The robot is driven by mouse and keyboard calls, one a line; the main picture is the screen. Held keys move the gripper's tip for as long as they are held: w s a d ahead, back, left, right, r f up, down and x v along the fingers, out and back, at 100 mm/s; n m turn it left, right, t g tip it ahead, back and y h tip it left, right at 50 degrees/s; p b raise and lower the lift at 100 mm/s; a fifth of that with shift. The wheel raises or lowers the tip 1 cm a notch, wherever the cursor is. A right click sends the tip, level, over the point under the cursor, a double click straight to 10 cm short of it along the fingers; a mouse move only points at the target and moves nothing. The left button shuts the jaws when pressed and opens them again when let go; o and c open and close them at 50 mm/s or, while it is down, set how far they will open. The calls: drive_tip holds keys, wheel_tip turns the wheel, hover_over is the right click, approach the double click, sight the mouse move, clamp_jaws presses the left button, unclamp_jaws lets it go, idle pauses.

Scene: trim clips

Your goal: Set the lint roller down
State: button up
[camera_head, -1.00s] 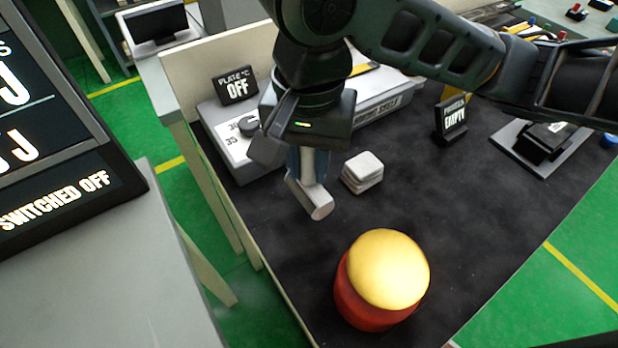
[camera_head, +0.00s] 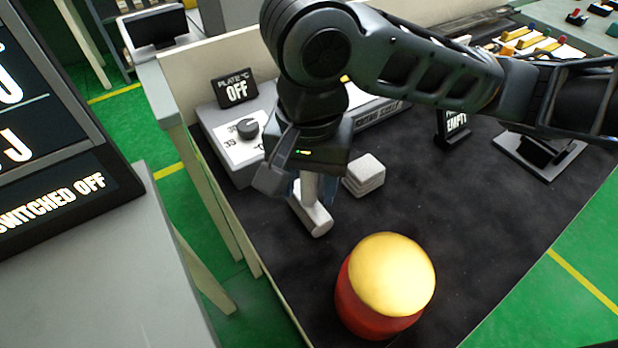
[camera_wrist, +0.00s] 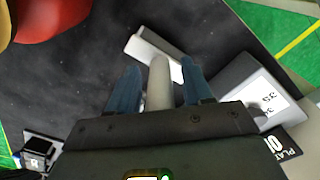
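The lint roller (camera_head: 313,216) has a pale cylindrical head lying on the dark mat (camera_head: 450,230), with its handle pointing up toward my gripper. In the wrist view the pale handle (camera_wrist: 159,84) stands between my blue fingers, and the roller head (camera_wrist: 150,50) lies beyond it. My gripper (camera_head: 312,193) is low over the mat, around the handle. Its fingers look open, with narrow gaps showing on both sides of the handle. The upper handle is hidden by my gripper in the head view.
A red jar with a yellow top (camera_head: 390,275) stands in front, to the right of the roller. A stack of pale pads (camera_head: 364,175) sits close to the right of my gripper. A plate unit with a dial (camera_head: 238,142) is behind left. The mat's right side is largely clear.

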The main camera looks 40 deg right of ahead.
wheel_tip(320, 180, up, 12)
drive_tip(key=p, duration=0.4)
drive_tip(key=shift+r+p, duration=0.15)
drive_tip(key=shift+p, duration=0.15)
idle(0.5)
